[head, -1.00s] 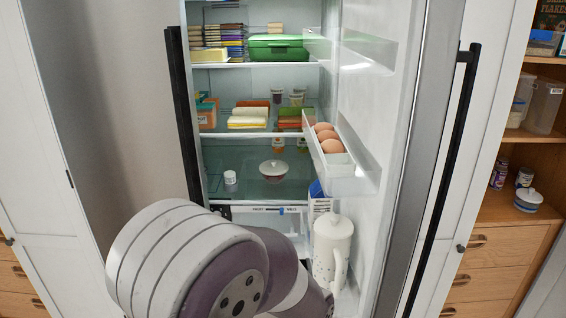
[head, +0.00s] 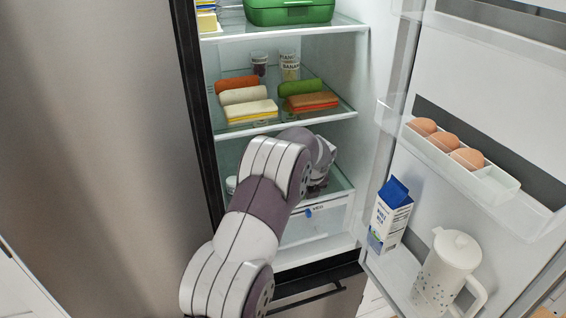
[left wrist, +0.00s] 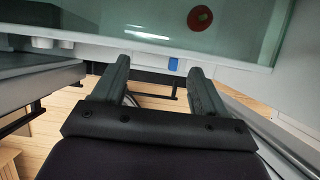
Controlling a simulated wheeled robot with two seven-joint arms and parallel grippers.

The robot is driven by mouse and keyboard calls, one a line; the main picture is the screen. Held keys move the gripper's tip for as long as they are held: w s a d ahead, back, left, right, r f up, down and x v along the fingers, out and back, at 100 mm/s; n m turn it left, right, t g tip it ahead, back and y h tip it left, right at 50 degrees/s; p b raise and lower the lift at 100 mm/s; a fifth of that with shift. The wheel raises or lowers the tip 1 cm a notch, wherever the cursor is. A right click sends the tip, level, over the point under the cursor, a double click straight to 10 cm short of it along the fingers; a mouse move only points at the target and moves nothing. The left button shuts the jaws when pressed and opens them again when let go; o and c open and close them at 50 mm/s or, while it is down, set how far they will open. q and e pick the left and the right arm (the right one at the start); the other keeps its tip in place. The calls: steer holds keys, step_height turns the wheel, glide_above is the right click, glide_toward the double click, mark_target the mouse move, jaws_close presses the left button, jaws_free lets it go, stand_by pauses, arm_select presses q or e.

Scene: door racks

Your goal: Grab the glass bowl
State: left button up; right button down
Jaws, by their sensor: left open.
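The fridge stands open, and my left arm reaches toward its lower glass shelf. In the left wrist view my left gripper (left wrist: 160,70) is open, with nothing between its fingers. Beyond its fingertips is the glass shelf (left wrist: 110,20). A small round red thing (left wrist: 200,18) shows there, ahead and to the right; it may be part of the bowl, but I cannot tell. In the head view my arm covers most of the lower shelf, and I cannot make out the glass bowl. My right gripper is not in view.
Sandwiches (head: 249,111) and jars (head: 289,66) stand on the shelf above my arm. The open door at right holds eggs (head: 436,141), a milk carton (head: 390,214) and a white pitcher (head: 447,270). A drawer with a blue slider (left wrist: 173,64) lies below the lower shelf.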

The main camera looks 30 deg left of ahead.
arm_select(q)
steer(key=w+a, duration=0.1)
steer(key=w+a+p, duration=0.1)
steer(key=a, duration=0.1)
steer(key=w+a, duration=0.1)
steer(key=a, duration=0.1)
steer(key=shift+w+a+f+p, duration=0.25)
steer(key=shift+w+f+p, duration=0.05)
steer(key=shift+w+p, duration=0.1)
steer(key=shift+w+a+r, duration=0.1)
steer(key=shift+w+a, duration=0.1)
steer(key=shift+a, duration=0.1)
steer(key=shift+w+a+r+p, duration=0.3)
steer(key=shift+w+a+p, duration=0.55)
steer(key=shift+p, duration=0.25)
steer(key=x, duration=0.4)
steer(key=shift+r, duration=0.1)
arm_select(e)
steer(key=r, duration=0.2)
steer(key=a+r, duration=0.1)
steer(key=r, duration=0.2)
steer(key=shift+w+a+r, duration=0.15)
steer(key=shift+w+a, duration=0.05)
arm_select(q)
steer(key=shift+s+d+r, duration=0.15)
steer(key=shift+d, duration=0.05)
steer(key=c, duration=1)
jaws_close()
steer(key=shift+a, duration=0.1)
